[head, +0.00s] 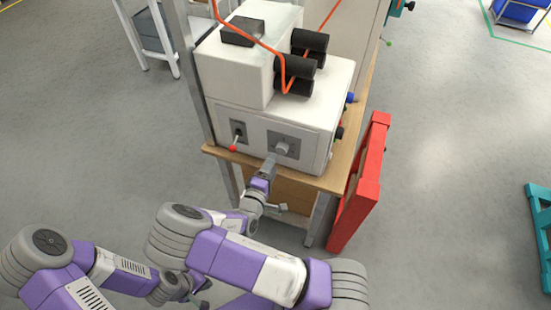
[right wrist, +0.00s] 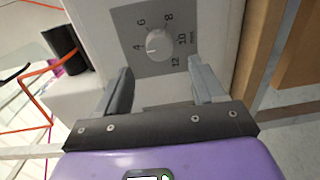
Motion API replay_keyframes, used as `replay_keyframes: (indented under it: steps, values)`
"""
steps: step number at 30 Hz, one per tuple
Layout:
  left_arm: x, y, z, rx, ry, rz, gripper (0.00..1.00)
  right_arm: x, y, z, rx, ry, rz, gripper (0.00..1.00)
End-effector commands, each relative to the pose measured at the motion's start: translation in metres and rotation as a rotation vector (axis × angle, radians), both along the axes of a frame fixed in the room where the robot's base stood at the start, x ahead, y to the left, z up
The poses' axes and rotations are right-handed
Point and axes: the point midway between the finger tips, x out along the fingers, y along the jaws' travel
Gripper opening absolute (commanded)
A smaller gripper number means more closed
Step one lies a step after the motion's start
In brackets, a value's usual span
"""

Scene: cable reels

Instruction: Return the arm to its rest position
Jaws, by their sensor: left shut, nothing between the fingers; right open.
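My right gripper (head: 268,164) reaches up to the front of the white machine (head: 335,95), close to its round knob (head: 281,149). In the right wrist view the right gripper (right wrist: 160,72) is open, with nothing between its two fingers. The knob (right wrist: 158,44) lies just beyond the fingertips, apart from them. My left gripper (head: 193,290) is low in the head view, near the bottom edge, shut and empty. It is small and partly hidden by my arm links.
The machine stands on a wooden bench (head: 335,180) and has a red-tipped lever (head: 234,147) and black rollers (head: 300,68) with an orange cable (head: 262,43). A red frame (head: 363,185) leans beside the bench. The grey floor at right is open up to a teal frame (head: 540,225).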

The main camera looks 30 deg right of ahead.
Motion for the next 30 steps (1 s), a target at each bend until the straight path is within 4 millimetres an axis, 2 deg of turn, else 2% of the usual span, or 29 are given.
replay_keyframes:
  steps: [6, 20, 22, 23, 26, 30]
  values:
    - [0.000, 0.000, 0.000, 0.000, 0.000, 0.000, 0.00, -0.008, 0.009, 0.000, -0.001, 0.001, -0.001, 0.68]
    - [0.000, 0.000, 0.000, 0.000, 0.000, 0.000, 0.00, -0.008, 0.009, 0.000, 0.001, 0.002, 0.000, 0.68]
    - [0.000, 0.000, -0.001, 0.000, 0.000, 0.000, 0.00, -0.009, 0.007, -0.006, 0.019, 0.012, -0.002, 0.68]
    - [0.000, 0.000, -0.001, 0.000, 0.000, 0.000, 0.00, -0.010, 0.006, -0.012, 0.037, 0.021, -0.003, 0.68]
    - [0.000, 0.000, -0.005, 0.000, 0.000, 0.000, 0.00, -0.020, -0.002, -0.049, 0.165, 0.079, -0.017, 0.68]
    - [0.000, 0.000, -0.013, 0.000, 0.000, 0.000, 0.00, -0.055, -0.003, -0.134, 0.515, 0.200, -0.082, 0.68]
